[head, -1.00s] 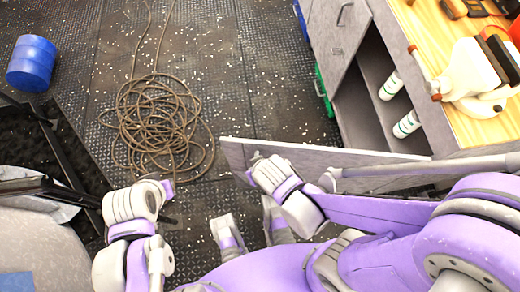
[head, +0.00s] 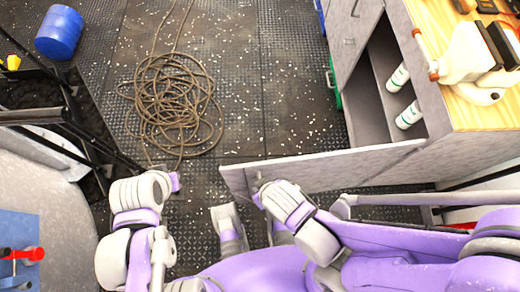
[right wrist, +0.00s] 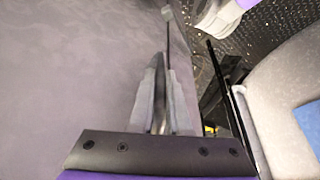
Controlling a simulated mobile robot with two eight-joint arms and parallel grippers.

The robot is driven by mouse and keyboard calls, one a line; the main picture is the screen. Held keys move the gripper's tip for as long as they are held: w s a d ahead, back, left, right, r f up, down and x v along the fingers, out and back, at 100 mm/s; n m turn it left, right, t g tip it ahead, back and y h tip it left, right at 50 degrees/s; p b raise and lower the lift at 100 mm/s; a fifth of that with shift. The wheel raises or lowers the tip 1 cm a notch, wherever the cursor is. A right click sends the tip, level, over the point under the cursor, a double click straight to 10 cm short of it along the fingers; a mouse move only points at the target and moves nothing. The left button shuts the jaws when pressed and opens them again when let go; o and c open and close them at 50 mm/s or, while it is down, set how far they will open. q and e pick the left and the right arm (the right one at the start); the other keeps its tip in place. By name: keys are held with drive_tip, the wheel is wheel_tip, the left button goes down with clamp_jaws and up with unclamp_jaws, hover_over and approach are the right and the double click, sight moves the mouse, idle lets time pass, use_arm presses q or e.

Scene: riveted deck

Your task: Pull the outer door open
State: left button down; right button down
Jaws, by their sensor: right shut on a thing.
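The outer door (head: 330,172) is a grey panel seen nearly edge-on in the head view. It stands swung out from the cabinet (head: 470,150), its free edge at the left. My right gripper (head: 260,192) is at the door's near face by that free edge. In the right wrist view my right gripper (right wrist: 160,95) is shut on the door's slim handle (right wrist: 157,88), with the door face (right wrist: 70,70) filling the left side. The fingers partly hide the handle. My left gripper (head: 172,182) is over the floor left of the door; its fingers are too small to judge.
The cabinet's open shelf holds white bottles (head: 403,96); a white jug (head: 470,60) stands on its wooden top. A coiled rope (head: 175,110) lies on the floor beyond the door. A blue drum (head: 59,32) is at the far left. A black frame (head: 70,120) stands left.

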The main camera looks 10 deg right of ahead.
drive_tip(key=c, duration=0.9)
unclamp_jaws()
use_arm(q)
drive_tip(key=shift+r, duration=0.1)
use_arm(e)
drive_tip(key=shift+r, duration=0.1)
